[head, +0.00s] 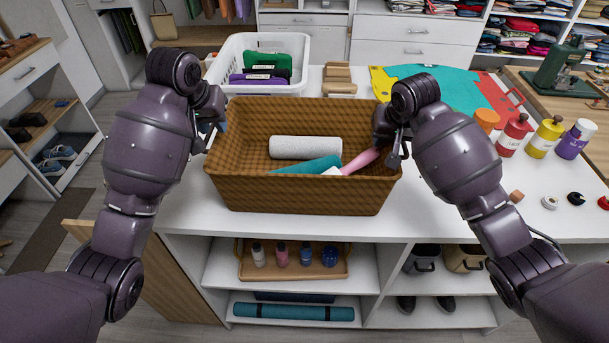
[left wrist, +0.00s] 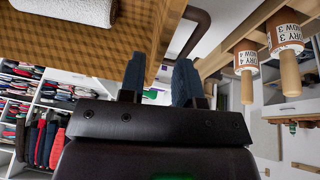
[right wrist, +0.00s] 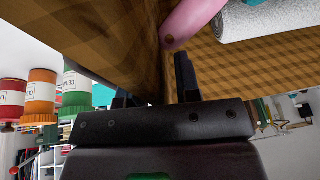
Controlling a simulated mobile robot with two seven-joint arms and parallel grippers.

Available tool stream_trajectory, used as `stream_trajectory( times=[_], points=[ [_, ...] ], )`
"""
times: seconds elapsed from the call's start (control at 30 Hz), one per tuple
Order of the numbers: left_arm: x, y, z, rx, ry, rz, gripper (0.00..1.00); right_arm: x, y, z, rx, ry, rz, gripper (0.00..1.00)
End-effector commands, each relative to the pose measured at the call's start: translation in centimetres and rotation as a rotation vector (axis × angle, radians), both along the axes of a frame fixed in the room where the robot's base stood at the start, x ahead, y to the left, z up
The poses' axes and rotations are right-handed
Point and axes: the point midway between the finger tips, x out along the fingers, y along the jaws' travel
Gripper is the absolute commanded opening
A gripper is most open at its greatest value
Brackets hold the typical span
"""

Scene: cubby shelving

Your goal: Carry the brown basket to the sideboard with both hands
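The brown basket (head: 300,194) is woven and stands upright on a white-topped counter (head: 190,213). It holds a light grey roll (head: 305,147), a teal item (head: 312,164) and a pink item (head: 360,160). My left gripper (head: 213,130) is at the basket's left rim. In the left wrist view its fingers (left wrist: 158,82) are apart, with the basket wall near the inner finger and a visible gap. My right gripper (head: 392,148) is at the right rim. In the right wrist view its fingers (right wrist: 155,88) straddle the wall, spread wide; the outer finger is mostly hidden.
A white crate (head: 285,46) with folded cloth stands behind the basket. A coloured cloth (head: 440,88) and several bottles (head: 513,135) are at the right. Below the top, a tray (head: 292,262) with small bottles sits on a shelf. Open floor shows at far left.

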Motion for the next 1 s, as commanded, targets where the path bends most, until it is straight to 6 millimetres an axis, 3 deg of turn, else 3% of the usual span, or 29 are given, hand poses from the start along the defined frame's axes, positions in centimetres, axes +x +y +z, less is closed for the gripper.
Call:
stream_trajectory(
  times=[0.2,0.63,0.77,1.0],
  points=[
    [-1.5,0.5,4.0,0.001,-0.003,0.001,0.31,0.0,0.0,0.0,0.0,0.0,0.0,0.31],
    [-2.3,0.7,5.9,0.001,0.001,0.0,0.31,-0.1,0.0,0.4,0.0,0.0,0.0,0.31],
    [-2.3,0.7,5.9,0.0,0.001,0.0,0.31,-0.7,-0.1,1.8,0.0,-0.002,0.001,0.31],
    [-2.3,0.7,5.9,0.001,0.001,0.0,0.31,-2.3,-0.4,6.1,0.001,-0.005,0.001,0.31]
  ],
)
